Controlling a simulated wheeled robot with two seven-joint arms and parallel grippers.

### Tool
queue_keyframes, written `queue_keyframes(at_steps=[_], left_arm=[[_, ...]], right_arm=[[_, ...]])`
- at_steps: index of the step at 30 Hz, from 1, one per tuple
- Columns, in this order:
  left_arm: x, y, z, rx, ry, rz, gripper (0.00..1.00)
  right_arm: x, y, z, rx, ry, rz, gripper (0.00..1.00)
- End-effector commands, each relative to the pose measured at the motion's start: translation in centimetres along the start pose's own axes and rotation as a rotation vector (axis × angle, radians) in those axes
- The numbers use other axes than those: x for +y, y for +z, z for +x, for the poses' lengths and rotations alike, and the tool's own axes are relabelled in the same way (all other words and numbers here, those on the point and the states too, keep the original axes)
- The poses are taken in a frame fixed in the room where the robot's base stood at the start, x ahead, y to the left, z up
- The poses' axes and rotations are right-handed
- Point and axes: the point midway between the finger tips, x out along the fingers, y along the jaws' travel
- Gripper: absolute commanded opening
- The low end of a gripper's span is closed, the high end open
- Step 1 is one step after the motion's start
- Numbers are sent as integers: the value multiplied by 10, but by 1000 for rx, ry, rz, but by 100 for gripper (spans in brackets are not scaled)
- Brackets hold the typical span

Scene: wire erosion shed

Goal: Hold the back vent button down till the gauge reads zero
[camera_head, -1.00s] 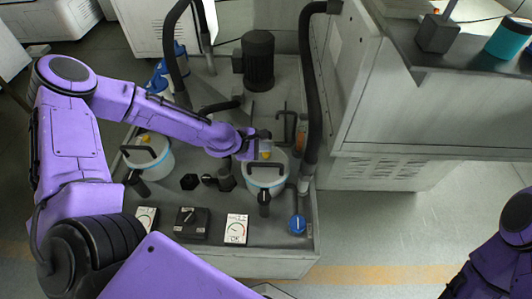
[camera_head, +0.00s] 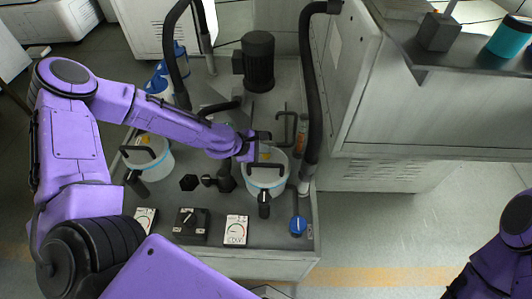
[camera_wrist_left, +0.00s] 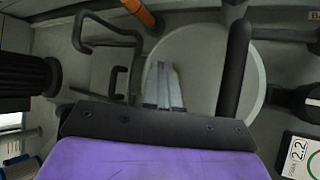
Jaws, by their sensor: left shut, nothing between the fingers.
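Two pale canisters with blue bands and dark handles stand on the grey bench, a left one (camera_head: 155,170) and a right one (camera_head: 268,185). Each has a small yellow-orange button on its lid, on the left (camera_head: 146,139) and on the right (camera_head: 265,154). I cannot tell which is the back one. My left gripper (camera_head: 264,142) is shut and empty, over the right canister's lid; in the left wrist view its fingers (camera_wrist_left: 163,85) hide the lid under them. Contact with the button cannot be seen. A white gauge (camera_wrist_left: 301,155) reads 2.2. My right gripper is not in view.
A switch box (camera_head: 191,222) sits between the right gauge (camera_head: 236,230) and another gauge (camera_head: 146,217). A black motor (camera_head: 258,62) and a thick black hose (camera_head: 312,100) rise behind and right of the gripper.

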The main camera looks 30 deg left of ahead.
Motion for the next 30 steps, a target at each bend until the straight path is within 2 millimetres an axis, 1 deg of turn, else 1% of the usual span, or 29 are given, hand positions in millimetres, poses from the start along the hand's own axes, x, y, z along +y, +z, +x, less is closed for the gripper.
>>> queue_keyframes(at_steps=[12, 30], left_arm=[[-6, -5, 5, 3, -6, -1, 0], [-11, -6, 6, 4, -15, -1, 0]], right_arm=[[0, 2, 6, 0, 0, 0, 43], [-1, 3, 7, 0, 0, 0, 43]])
